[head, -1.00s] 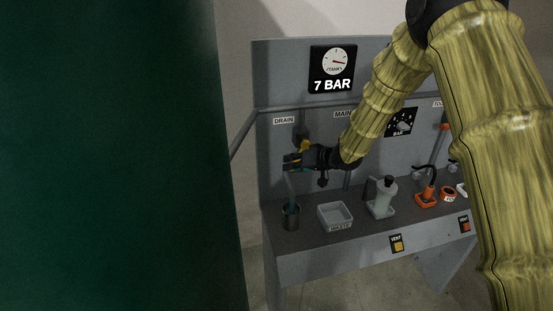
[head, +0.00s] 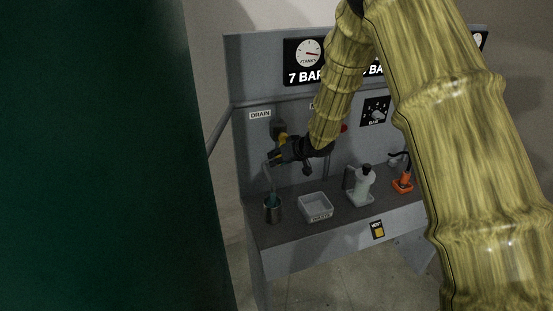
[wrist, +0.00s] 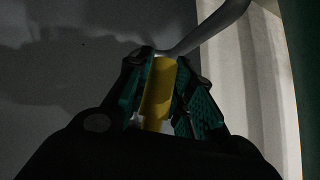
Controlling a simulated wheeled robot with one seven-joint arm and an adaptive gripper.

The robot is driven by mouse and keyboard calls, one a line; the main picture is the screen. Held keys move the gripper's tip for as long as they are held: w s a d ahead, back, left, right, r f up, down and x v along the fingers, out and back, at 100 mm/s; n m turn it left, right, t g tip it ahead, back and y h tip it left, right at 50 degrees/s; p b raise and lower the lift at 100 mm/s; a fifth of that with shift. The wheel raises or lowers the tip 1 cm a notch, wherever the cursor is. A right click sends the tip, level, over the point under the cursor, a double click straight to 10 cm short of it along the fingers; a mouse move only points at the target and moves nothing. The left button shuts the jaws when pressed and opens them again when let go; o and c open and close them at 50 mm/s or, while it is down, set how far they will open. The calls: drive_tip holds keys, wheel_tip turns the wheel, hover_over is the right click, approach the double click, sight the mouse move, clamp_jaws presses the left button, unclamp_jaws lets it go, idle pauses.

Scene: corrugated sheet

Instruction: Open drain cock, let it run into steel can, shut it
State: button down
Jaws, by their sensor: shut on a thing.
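The drain cock's yellow lever (head: 283,138) is under the DRAIN label on the panel; it also shows between my finger pads in the wrist view (wrist: 158,92). My gripper (head: 274,157) is shut on this lever, with its teal pads (wrist: 200,104) on both sides. The steel can (head: 272,212) stands upright on the bench below the spout. A teal streak runs down into its mouth; I cannot tell how full the can is. My gripper hides part of the cock.
A grey waste tray (head: 315,215) sits right of the can. Further right are a pale bottle (head: 363,187) and an orange item (head: 403,183). The tank gauge sign (head: 304,61) reads 7 BAR. A dark green surface (head: 100,150) fills the head view's left.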

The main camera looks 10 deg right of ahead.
drive_tip(key=c, duration=1.2)
unclamp_jaws()
drive_tip(key=shift+c, duration=0.2)
drive_tip(key=v, duration=1.2)
